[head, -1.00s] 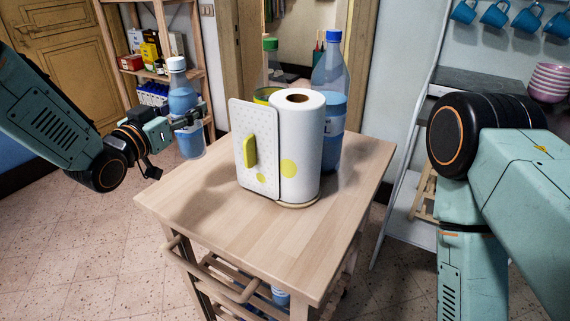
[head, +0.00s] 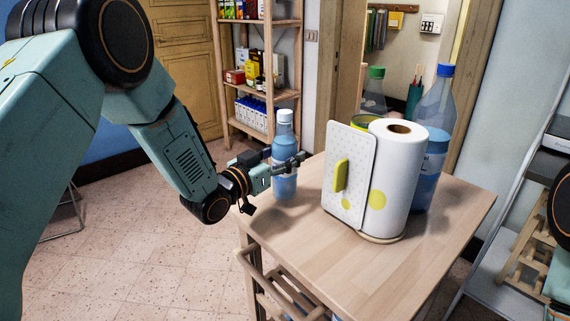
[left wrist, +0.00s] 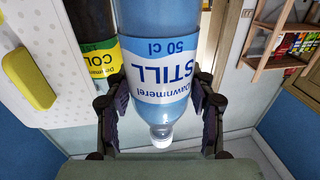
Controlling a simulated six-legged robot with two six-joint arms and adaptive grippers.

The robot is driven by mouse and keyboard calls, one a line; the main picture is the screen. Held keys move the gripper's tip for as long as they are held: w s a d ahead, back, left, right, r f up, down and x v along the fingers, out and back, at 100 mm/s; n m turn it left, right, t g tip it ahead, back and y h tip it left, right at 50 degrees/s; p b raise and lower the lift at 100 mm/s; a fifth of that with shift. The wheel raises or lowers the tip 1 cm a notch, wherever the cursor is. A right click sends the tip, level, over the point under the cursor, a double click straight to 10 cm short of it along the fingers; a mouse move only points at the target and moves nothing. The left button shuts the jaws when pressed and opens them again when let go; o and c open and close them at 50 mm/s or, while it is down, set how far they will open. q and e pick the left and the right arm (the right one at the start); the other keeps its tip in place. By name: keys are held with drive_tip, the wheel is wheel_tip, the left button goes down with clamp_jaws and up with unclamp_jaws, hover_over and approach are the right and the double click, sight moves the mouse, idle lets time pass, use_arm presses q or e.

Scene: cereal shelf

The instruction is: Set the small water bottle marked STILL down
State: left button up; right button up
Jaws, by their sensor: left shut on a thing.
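The small water bottle (head: 285,178) with blue water and a white cap stands upright at the table's left corner in the head view. In the left wrist view the bottle (left wrist: 162,85) appears upside down, its label reading STILL, 50 cl. My left gripper (head: 288,166) is shut on the bottle, with a finger on each side of it. The bottle's base overlaps the wooden table (head: 290,245) in the picture; I cannot tell whether it touches the top. My right gripper is out of view.
A paper towel roll (head: 398,180) on a stand with a white dotted board (head: 347,175) is right of the bottle. Behind are a large blue bottle (head: 432,140) and a green-capped bottle (head: 375,92). The table's front is clear. A shelf (head: 262,95) stands behind.

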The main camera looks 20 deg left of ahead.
use_arm(q)
drive_tip(key=shift+f, duration=0.8)
drive_tip(key=shift+w+a+f, duration=0.15)
drive_tip(key=shift+a+f, duration=0.05)
drive_tip(key=shift+f, duration=0.05)
drive_tip(key=shift+a, duration=0.1)
drive_tip(key=shift+d, duration=0.2)
drive_tip(key=o, duration=1.2)
drive_tip(key=shift+f, duration=0.1)
drive_tip(key=o, duration=0.4)
drive_tip(key=shift+a, duration=0.15)
drive_tip(key=shift+c, duration=0.2)
